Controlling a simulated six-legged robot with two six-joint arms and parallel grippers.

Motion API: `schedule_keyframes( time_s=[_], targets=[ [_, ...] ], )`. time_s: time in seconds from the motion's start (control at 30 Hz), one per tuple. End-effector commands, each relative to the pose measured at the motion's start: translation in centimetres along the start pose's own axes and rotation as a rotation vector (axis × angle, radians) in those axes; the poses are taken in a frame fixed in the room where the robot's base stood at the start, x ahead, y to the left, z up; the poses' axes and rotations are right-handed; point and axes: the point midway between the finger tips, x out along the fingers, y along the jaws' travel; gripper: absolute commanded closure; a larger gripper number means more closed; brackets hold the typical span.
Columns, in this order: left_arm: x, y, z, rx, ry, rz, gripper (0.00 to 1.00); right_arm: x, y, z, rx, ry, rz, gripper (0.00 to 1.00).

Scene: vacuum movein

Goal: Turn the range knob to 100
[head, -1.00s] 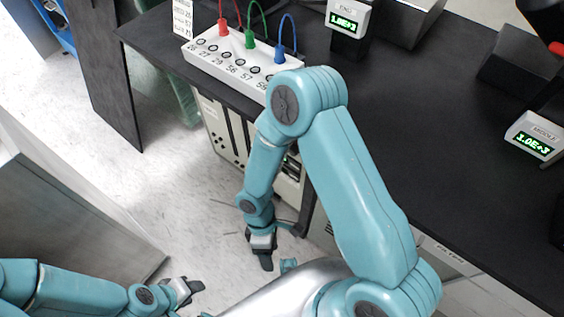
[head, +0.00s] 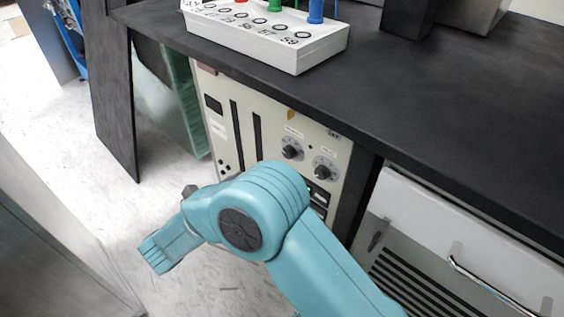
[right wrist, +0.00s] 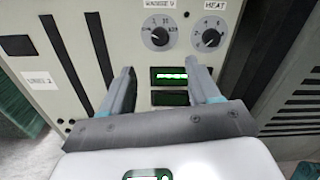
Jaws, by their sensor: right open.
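The cream instrument panel (head: 262,110) under the bench carries two dark round knobs side by side. The left knob (head: 291,151) also shows in the right wrist view (right wrist: 160,36) under a blurred label; the right knob (head: 325,168) shows there too (right wrist: 209,38), under a label reading HEAT. The exact pointer settings are too small to read. My right gripper (right wrist: 164,74) is open and empty, facing the panel, with its fingertips below the knobs. A lit green display (right wrist: 172,73) shows between its fingers. In the head view my right arm hides the panel's lower part. My left gripper is not in view.
The black bench top (head: 440,80) overhangs the panel. A white box with coloured plugs (head: 265,45) stands at its edge. A white drawer front with a metal handle (head: 480,230) is to the right. The floor (head: 145,200) at left is open.

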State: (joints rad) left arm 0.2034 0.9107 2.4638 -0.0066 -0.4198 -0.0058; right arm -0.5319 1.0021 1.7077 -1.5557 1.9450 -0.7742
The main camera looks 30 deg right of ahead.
Motion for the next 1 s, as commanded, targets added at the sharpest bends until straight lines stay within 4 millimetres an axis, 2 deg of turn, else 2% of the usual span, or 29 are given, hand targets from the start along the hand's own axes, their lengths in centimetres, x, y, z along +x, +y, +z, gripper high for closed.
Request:
schedule_keyframes(
  time_s=[0.03, 0.3, 0.5, 0.7, 0.93, 0.97, 1.0],
  targets=[
    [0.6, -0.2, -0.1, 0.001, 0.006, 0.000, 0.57, 1.4, 0.0, -0.3, 0.000, 0.002, -0.004, 0.39],
    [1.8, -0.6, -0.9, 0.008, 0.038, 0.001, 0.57, 7.8, 0.2, -0.3, -0.001, 0.003, -0.004, 0.39],
    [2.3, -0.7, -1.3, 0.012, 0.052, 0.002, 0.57, 11.2, 0.3, -0.2, -0.001, 0.003, -0.003, 0.39],
    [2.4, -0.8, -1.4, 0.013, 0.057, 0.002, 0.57, 12.4, 0.3, -0.1, -0.002, 0.003, 0.000, 0.39],
    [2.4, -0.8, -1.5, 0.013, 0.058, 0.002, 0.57, 12.4, 0.3, -0.1, -0.002, 0.002, 0.001, 0.39],
    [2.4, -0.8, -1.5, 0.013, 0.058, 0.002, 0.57, 12.4, 0.3, -0.1, -0.002, 0.002, 0.001, 0.45],
    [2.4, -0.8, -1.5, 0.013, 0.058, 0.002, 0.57, 12.4, 0.3, -0.1, -0.002, 0.002, 0.001, 0.58]
  ],
)
